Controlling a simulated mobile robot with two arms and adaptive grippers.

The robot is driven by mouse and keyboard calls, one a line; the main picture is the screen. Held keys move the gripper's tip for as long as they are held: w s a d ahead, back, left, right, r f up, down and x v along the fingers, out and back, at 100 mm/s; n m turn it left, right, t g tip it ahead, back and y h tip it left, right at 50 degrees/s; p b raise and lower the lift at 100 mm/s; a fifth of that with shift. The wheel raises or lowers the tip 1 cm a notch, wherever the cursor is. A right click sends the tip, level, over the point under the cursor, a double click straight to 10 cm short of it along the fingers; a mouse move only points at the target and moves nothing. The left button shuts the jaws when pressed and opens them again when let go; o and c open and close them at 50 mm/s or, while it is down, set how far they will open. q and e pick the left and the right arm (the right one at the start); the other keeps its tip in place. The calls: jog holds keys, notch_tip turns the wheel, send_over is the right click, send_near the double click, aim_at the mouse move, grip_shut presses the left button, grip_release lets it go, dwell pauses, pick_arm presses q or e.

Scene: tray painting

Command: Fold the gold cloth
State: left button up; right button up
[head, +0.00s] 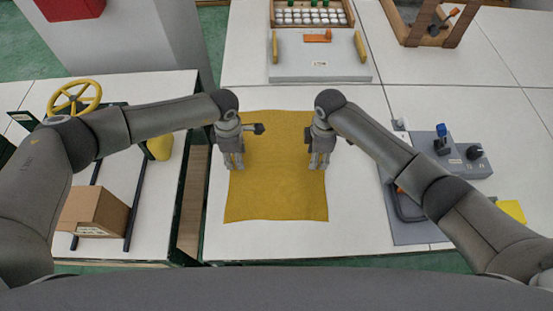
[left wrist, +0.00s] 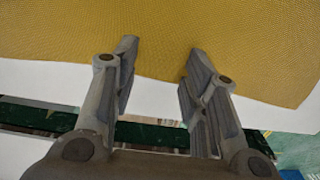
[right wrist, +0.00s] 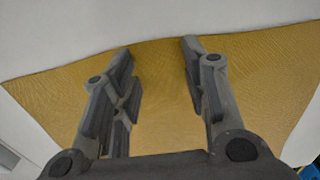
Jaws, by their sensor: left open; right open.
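The gold cloth (head: 278,185) lies spread out and unfolded on the white table, its edges slightly wavy. My left gripper (head: 234,168) is over the cloth's left edge, pointing down. In the left wrist view its open fingers (left wrist: 158,65) straddle the cloth's edge with nothing between them but cloth and table below. My right gripper (head: 318,167) is over the cloth's right edge. In the right wrist view its open fingers (right wrist: 160,60) are above the cloth (right wrist: 160,100), near an edge. Whether either gripper touches the cloth I cannot tell.
A grey tray with yellow handles (head: 318,68) stands behind the cloth. A grey control box (head: 455,155) with knobs is at the right. A cardboard box (head: 95,210) and a yellow handwheel (head: 75,97) are on the left table, across a gap. The table in front of the cloth is clear.

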jog(key=shift+f, duration=0.1)
pick_arm(q)
jog(key=shift+f, duration=0.2)
pick_arm(e)
jog(key=shift+f, duration=0.15)
pick_arm(q)
jog(key=c, duration=0.3)
pick_arm(e)
jog(key=c, duration=0.3)
pick_arm(q)
grip_shut()
pick_arm(e)
grip_shut()
